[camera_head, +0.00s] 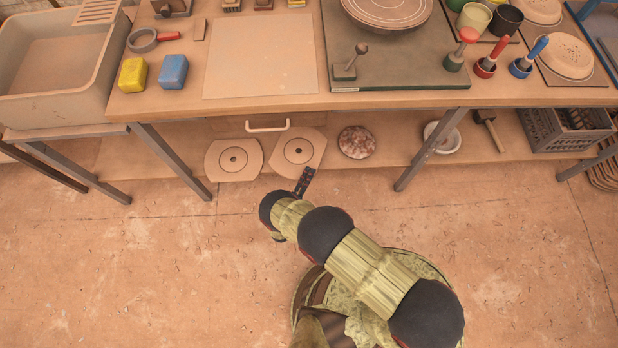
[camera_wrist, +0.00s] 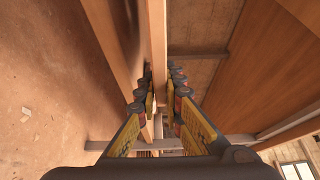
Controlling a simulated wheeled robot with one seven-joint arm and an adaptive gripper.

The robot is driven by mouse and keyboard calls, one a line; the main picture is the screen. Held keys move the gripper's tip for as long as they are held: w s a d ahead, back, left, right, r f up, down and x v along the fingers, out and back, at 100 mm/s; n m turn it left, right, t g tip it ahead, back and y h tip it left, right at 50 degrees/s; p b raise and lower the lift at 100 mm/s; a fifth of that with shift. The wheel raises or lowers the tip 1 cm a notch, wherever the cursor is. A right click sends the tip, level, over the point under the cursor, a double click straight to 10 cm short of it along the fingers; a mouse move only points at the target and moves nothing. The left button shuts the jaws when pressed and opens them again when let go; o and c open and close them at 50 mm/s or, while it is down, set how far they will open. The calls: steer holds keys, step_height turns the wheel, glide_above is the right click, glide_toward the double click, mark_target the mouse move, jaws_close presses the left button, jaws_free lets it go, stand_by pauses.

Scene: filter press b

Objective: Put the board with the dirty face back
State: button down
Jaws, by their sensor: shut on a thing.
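Two pale boards with rounded sides and a dark centre hole show at the lower shelf, the left board (camera_head: 234,160) and the right board (camera_head: 299,147). The right board is turned a little in the picture. My gripper (camera_head: 305,181) is at the right board's near edge. In the wrist view, my gripper (camera_wrist: 161,100) has its fingers on both sides of a thin upright board edge (camera_wrist: 157,45), shut on it. The head view suggests this is the right board. I cannot tell which face is dirty.
The lower shelf (camera_head: 385,178) also holds a speckled disc (camera_head: 357,142), a white bowl (camera_head: 442,138) and a grey crate (camera_head: 567,130). A white handle (camera_head: 268,127) is behind the boards. The table top (camera_head: 300,102) overhangs, with metal legs (camera_head: 430,150) at the sides. The floor in front is clear.

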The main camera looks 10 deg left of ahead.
steer(key=f, duration=0.1)
steer(key=f+b, duration=0.1)
steer(key=f, duration=0.1)
steer(key=shift+w+f, duration=0.3)
steer(key=c, duration=2)
jaws_free()
steer(key=shift+f, duration=0.15)
steer(key=shift+c, duration=0.2)
steer(key=shift+o, duration=0.6)
steer(key=p+v, duration=0.1)
steer(key=v, duration=1.1)
